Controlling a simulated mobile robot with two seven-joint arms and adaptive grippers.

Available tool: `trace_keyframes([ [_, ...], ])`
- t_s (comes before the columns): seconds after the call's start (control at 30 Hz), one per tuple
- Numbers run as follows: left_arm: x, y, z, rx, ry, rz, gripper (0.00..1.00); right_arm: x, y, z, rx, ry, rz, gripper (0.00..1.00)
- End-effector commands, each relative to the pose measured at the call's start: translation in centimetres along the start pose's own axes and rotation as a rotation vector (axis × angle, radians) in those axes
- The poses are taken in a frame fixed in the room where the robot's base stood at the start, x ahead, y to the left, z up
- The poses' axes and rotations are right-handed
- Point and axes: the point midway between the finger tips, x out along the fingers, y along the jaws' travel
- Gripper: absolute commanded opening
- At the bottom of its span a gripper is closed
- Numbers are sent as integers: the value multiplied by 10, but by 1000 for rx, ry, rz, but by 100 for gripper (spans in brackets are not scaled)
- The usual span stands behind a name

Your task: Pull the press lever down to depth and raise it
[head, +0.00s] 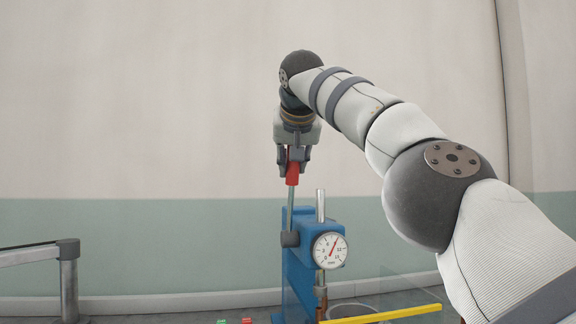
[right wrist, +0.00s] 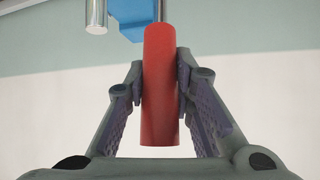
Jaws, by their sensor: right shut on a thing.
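A blue press (head: 297,268) stands at the lower middle of the head view, with a round white dial gauge (head: 330,250) on its front. Its lever (head: 291,205) is a steel rod standing nearly upright from a dark pivot, with a red grip on top. My right gripper (head: 293,162) is shut on the red grip from above. In the right wrist view the red grip (right wrist: 161,90) lies between the two fingers, and a bit of the blue press shows behind. The gauge's red needle points up and to the right. My left gripper is not in view.
A grey rail on a post (head: 68,280) stands at the lower left. A yellow bar (head: 385,314) and a clear panel are at the lower right of the press. Small green and red items (head: 246,321) show at the bottom edge. The wall behind is plain.

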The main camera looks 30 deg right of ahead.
Motion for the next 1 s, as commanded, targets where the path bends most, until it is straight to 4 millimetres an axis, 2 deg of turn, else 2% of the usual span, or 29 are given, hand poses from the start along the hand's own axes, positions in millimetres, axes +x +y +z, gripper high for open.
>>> trace_keyframes([
  [0.57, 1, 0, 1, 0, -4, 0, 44, 1, 1, 5, -8, -25, 7, 0],
  [0.6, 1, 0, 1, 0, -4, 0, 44, 1, 1, 5, -8, -25, 7, 32],
  [0.67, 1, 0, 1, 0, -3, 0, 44, 1, 1, 5, -7, -24, 7, 44],
  [1.0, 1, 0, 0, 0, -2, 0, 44, -4, 1, 2, -5, -18, 4, 44],
])
